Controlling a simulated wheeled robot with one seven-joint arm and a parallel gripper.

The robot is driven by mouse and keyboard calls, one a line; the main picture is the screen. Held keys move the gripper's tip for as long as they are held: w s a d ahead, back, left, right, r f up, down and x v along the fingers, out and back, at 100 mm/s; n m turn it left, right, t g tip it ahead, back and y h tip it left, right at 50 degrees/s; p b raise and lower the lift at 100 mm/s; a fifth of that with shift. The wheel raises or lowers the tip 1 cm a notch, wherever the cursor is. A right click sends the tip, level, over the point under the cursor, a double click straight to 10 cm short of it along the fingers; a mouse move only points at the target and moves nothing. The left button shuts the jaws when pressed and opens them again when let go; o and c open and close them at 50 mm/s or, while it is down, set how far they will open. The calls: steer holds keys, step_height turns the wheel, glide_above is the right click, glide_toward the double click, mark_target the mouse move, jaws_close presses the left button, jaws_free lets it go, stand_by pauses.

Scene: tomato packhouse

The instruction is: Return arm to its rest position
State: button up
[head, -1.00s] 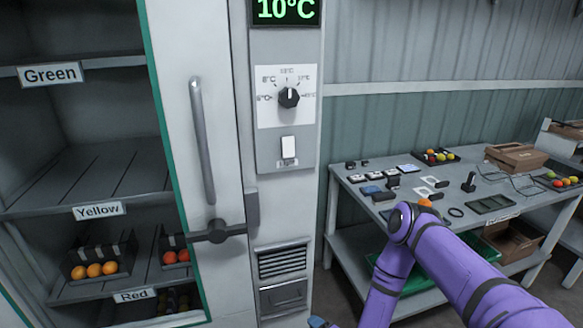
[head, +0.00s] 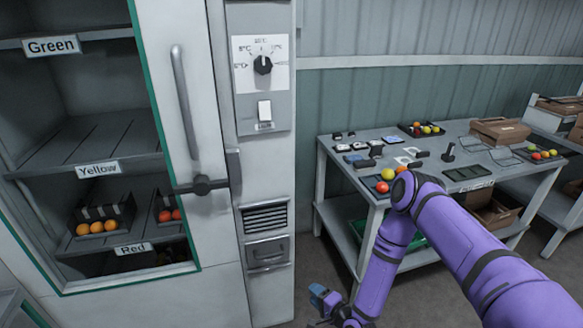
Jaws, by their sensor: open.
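My purple arm (head: 447,228) reaches in from the lower right in the head view, bends in front of the table and points down. My gripper (head: 318,312) is at the bottom edge, low over the floor between the cabinet and the table. Its dark and blue end is partly cut off by the frame. It is open, and no object shows in it. It is apart from the cabinet and the table.
A cold cabinet (head: 220,240) with shelves labelled Green, Yellow and Red stands at left, with trays of orange and red tomatoes (head: 97,227). A grey table (head: 345,165) at right holds tomato trays, tools and a cardboard box (head: 499,131). Grey floor shows between them.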

steer(key=w+d+r+n+g+h, duration=0.1)
steer(key=w+d+r+n+h, duration=0.15)
steer(key=w+r, duration=0.6)
steer(key=w+d+r+n+g+h, duration=0.1)
steer(key=w+d+r+n, duration=0.25)
steer(key=r, duration=0.95)
steer(key=s+d+r+n+h, duration=0.1)
steer(key=d+r, duration=0.2)
steer(key=r, duration=0.4)
steer(key=d+r+n+g+h, duration=0.1)
steer(key=d+r+h, duration=0.1)
steer(key=r, duration=0.5)
steer(key=s+d+r+n+h, duration=0.1)
steer(key=d+r, duration=0.2)
steer(key=r, duration=0.4)
steer(key=s+d+r+g+h, duration=0.1)
steer(key=s+d+r, duration=0.2)
steer(key=s+r, duration=0.45)
steer(key=s+d+r+g+h, duration=0.1)
steer(key=s+d+r+h, duration=0.15)
steer(key=s+r, duration=0.55)
steer(key=s+d+r+g, duration=0.1)
steer(key=s+r, duration=0.2)
steer(key=s, duration=0.8)
steer(key=s+d+r+n+y, duration=0.1)
steer(key=s+r, duration=0.2)
steer(key=s, duration=0.8)
steer(key=shift+d+r+g, duration=0.2)
steer(key=shift+d+g, duration=0.15)
steer(key=shift+g, duration=0.05)
